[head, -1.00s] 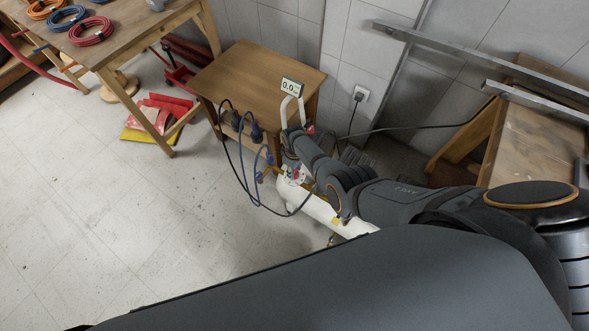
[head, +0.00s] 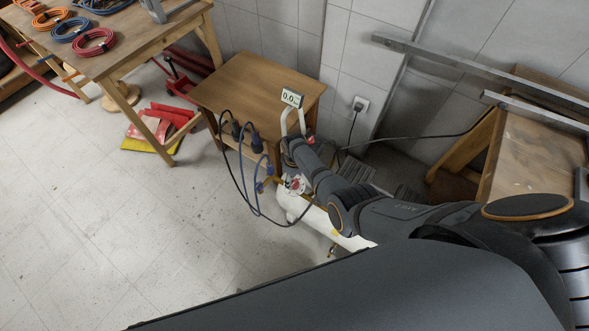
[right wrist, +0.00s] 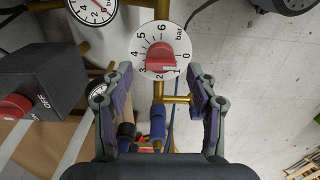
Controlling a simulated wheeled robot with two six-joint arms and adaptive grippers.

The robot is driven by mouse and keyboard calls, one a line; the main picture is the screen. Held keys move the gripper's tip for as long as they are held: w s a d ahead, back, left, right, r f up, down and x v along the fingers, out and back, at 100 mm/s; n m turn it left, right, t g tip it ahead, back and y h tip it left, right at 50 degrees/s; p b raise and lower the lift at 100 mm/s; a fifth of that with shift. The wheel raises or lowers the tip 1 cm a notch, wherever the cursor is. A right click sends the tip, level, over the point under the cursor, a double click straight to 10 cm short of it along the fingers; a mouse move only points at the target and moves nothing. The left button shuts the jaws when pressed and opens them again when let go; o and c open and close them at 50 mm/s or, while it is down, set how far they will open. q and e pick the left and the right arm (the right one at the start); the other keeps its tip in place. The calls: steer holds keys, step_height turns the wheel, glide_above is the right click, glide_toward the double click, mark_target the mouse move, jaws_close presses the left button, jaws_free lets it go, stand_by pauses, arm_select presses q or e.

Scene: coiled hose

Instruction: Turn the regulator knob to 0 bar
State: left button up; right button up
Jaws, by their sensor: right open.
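The regulator dial (right wrist: 183,44) is a white disc marked 0 to 6 bar in the right wrist view, with 0 at the right. Its red knob (right wrist: 158,57) sits in the middle, and its pointing end appears to lie near the 1, below the 0. My right gripper (right wrist: 159,74) is open, with one finger on each side of the knob and dial in the picture. Neither finger visibly touches the knob. In the head view, my right arm reaches to the white compressor tank (head: 292,203), and its fingertips cannot be made out. My left gripper is not in view.
Hoses (head: 243,180) loop beside the tank. A black switch box (right wrist: 40,85) with a red knob and a gauge (right wrist: 92,8) are left of the dial.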

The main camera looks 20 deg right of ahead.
mark_target(295, 182)
step_height(295, 182, up, 11)
steer(key=shift+f, duration=0.2)
steer(key=shift+s+f, duration=0.1)
steer(key=shift+s, duration=0.05)
stand_by(0.4)
